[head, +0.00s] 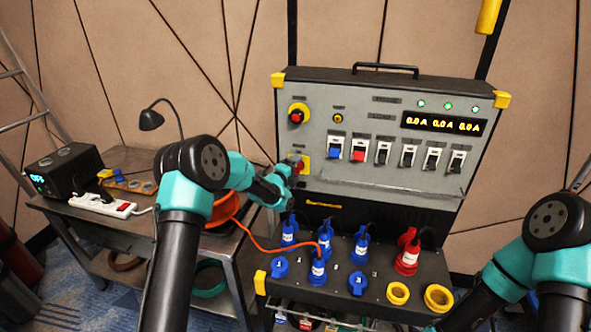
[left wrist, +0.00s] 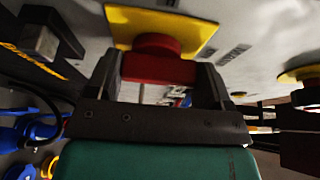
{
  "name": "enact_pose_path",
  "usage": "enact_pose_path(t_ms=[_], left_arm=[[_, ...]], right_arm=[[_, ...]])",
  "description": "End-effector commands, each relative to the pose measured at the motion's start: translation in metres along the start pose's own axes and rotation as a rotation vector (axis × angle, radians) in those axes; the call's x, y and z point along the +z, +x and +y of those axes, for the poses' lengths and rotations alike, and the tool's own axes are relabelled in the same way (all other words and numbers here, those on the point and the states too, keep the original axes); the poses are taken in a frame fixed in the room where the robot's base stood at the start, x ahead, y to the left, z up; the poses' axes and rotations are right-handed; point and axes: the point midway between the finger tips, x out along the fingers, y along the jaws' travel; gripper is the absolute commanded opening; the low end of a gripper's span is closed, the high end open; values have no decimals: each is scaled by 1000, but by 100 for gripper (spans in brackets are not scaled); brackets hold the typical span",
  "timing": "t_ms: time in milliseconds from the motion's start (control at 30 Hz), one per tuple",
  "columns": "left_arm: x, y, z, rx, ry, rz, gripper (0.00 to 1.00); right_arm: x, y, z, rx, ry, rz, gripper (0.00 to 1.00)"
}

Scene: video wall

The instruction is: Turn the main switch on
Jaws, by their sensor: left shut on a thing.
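The main switch (head: 302,160) is a red knob on a yellow plate, low on the left side of the grey panel. In the left wrist view the red knob (left wrist: 158,68) sits in front of its yellow plate. My left gripper (head: 288,171) is at the switch, partly hiding it in the head view. Its two dark fingers (left wrist: 160,80) stand on either side of the red knob and are shut on it. The knob's exact turn angle is hard to tell. My right arm shows at the right edge, but its gripper is out of view.
A red stop button (head: 297,115) on yellow sits above the switch. A row of breakers (head: 382,152) and a display (head: 444,124) reading 0.0 A are to the right. Blue plugs (head: 317,270), a red plug (head: 408,255) and an orange cable (head: 255,238) lie below. A bench (head: 130,160) stands left.

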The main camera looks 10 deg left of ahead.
Motion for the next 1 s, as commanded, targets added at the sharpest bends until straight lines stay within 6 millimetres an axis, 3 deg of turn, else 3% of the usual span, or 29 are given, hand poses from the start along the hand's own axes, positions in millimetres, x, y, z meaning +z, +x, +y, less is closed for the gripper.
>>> enact_pose_path(t_ms=[167,200,433,767,1000], left_arm=[[0,0,0,0,1,0,51],[0,0,0,0,1,0,77],[0,0,0,0,0,0,99],[0,-2,0,0,0,0,100],[1,-25,0,1,0,-1,100]], right_arm=[[0,0,0,0,0,0,43],[0,0,0,0,0,0,43],[0,0,0,0,0,0,43],[0,0,0,0,0,0,43],[0,0,0,0,0,0,43]])
